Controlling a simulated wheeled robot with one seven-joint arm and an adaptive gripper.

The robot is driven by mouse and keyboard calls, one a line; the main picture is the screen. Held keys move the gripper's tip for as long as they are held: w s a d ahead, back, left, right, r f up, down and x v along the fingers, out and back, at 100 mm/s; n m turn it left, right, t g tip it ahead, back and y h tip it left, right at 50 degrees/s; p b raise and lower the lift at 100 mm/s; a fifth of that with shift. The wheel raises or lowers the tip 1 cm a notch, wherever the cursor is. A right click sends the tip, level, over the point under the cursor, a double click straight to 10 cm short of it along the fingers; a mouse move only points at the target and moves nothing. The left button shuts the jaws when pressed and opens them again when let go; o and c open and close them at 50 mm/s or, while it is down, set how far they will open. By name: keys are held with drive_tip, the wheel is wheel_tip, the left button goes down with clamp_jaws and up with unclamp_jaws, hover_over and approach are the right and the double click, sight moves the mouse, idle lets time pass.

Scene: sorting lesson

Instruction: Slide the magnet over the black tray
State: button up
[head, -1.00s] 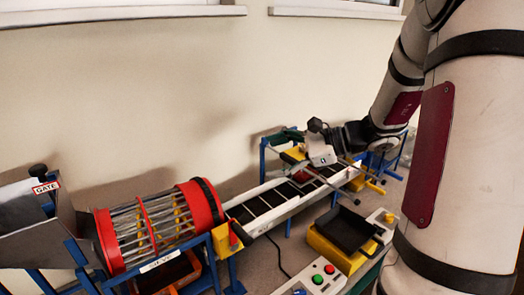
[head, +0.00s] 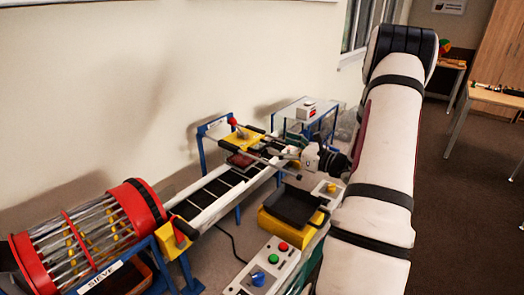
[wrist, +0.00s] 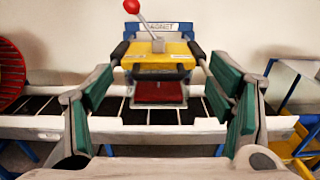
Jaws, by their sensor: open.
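The magnet is a yellow block (head: 243,139) with a red-knobbed lever, set on two dark rails above the belt. Its red underside (wrist: 159,93) hangs over the belt in the wrist view. A sign behind it reads MAGNET. The black tray (head: 292,205) sits on a yellow stand at the near side of the belt, apart from the magnet. My gripper (wrist: 162,82) is open and empty, its green-padded fingers spread to the left and right with the magnet ahead between them. I cannot tell whether the fingers touch the rails.
The slatted conveyor belt (head: 215,192) runs from the red sieve drum (head: 85,235) toward the back. A control box (head: 268,268) with green, red and blue knobs stands in front. A glass-topped blue stand (head: 303,112) is behind.

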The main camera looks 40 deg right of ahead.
sight(265, 147)
drive_tip(key=w+f+b, duration=0.1)
drive_tip(key=w, duration=0.1)
drive_tip(key=w+f+b, duration=0.1)
drive_tip(key=w, duration=0.2)
drive_tip(key=w+a+f+b, duration=0.1)
drive_tip(key=w, duration=0.1)
drive_tip(key=shift+w+f, duration=0.25)
drive_tip(key=shift+w, duration=0.05)
drive_tip(key=c, duration=1.3)
drive_tip(key=s+d+p, duration=0.1)
drive_tip(key=s, duration=0.6)
drive_tip(key=s+d+p, duration=0.1)
drive_tip(key=s, duration=0.6)
drive_tip(key=s+d+p, duration=0.1)
drive_tip(key=s, duration=0.7)
drive_tip(key=shift+d, duration=0.15)
drive_tip(key=shift+c, duration=0.6)
drive_tip(key=o, duration=1.3)
drive_tip(key=shift+o, duration=0.6)
drive_tip(key=shift+s+r, duration=0.1)
